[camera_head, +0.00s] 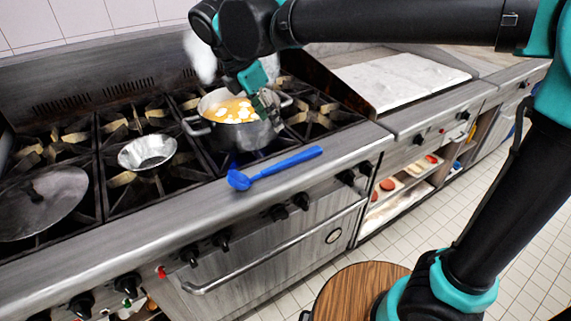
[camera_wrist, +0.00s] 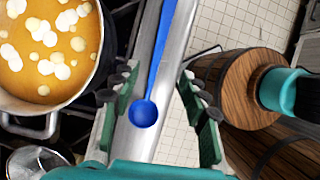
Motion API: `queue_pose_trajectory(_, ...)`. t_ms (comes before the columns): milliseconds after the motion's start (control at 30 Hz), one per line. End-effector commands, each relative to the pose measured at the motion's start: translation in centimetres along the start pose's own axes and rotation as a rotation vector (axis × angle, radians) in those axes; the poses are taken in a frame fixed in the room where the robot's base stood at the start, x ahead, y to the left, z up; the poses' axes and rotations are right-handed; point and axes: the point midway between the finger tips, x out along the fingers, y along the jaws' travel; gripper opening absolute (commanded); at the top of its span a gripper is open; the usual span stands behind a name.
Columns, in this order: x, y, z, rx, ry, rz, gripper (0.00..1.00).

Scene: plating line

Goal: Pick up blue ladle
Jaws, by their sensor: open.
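The blue ladle (camera_head: 274,168) lies along the front ledge of the stove (camera_head: 225,206), its bowl at the left end and its handle pointing right. In the wrist view the ladle (camera_wrist: 157,60) shows between my fingers, with its round bowl nearest and the handle running away to the top edge. My gripper (camera_wrist: 158,90) is open and empty, with one finger on each side of the ladle. In the head view my gripper (camera_head: 266,103) is above the ledge, in front of the pot. The ladle appears below the fingers; I cannot tell the exact gap.
A pot (camera_head: 212,134) of orange soup with pale pieces stands on the burners, close beside my gripper. A round wooden stool or barrel top (camera_head: 352,291) stands in front of the stove.

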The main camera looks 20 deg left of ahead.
Motion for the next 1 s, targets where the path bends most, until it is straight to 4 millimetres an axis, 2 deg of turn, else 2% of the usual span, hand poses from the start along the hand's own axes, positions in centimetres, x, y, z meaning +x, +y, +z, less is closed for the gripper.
queue_pose_trajectory(500, 9.8, 0.0, 0.0, 0.005, 0.001, -0.001, 0.44)
queue_pose_trajectory(833, 12.3, 0.0, -0.1, 0.005, 0.001, 0.0, 0.44)
queue_pose_trajectory(1000, 14.7, -0.1, -0.4, 0.005, 0.001, 0.0, 0.44)
